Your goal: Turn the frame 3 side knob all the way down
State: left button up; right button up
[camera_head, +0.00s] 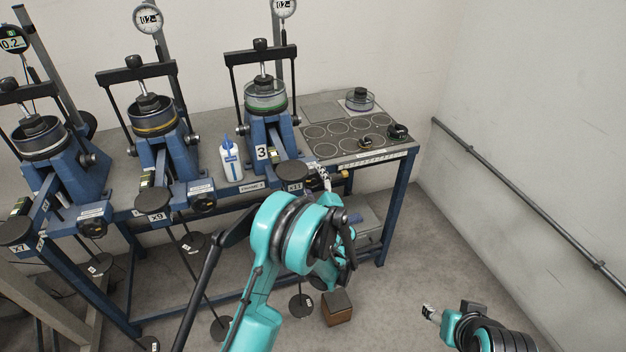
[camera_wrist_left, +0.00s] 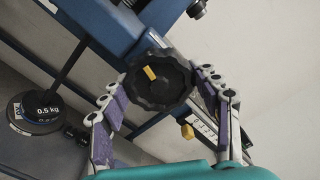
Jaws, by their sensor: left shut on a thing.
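Frame 3 (camera_head: 270,135) is the blue lever frame with the "3" plate, at the right end of the row in the head view. Its side knob (camera_wrist_left: 160,82) is black and scalloped, with a yellow mark left of its centre in the left wrist view. My left gripper (camera_wrist_left: 163,78) is shut on this knob, one finger on each side of its rim. In the head view my left gripper (camera_head: 325,178) is at frame 3's right side, and the gripper and arm mostly hide the knob. My right gripper (camera_head: 431,312) is low at the right, away from the bench; its jaw state is unclear.
A white bottle (camera_head: 231,160) stands left of frame 3. A disc weight marked x11 (camera_head: 292,174) is close to my left gripper. A 0.5 kg weight (camera_wrist_left: 35,112) hangs left in the wrist view. A brown box (camera_head: 337,308) is on the floor. Floor at the right is clear.

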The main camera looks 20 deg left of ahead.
pick_arm(q)
jog(key=o, duration=1.6)
jog(key=shift+w+a+r, duration=0.1)
jog(key=shift+w+a, duration=0.05)
jog(key=shift+a, duration=0.05)
jog(key=shift+c, duration=0.2)
jog(key=shift+w, duration=0.1)
jog(key=shift+v, duration=3.2)
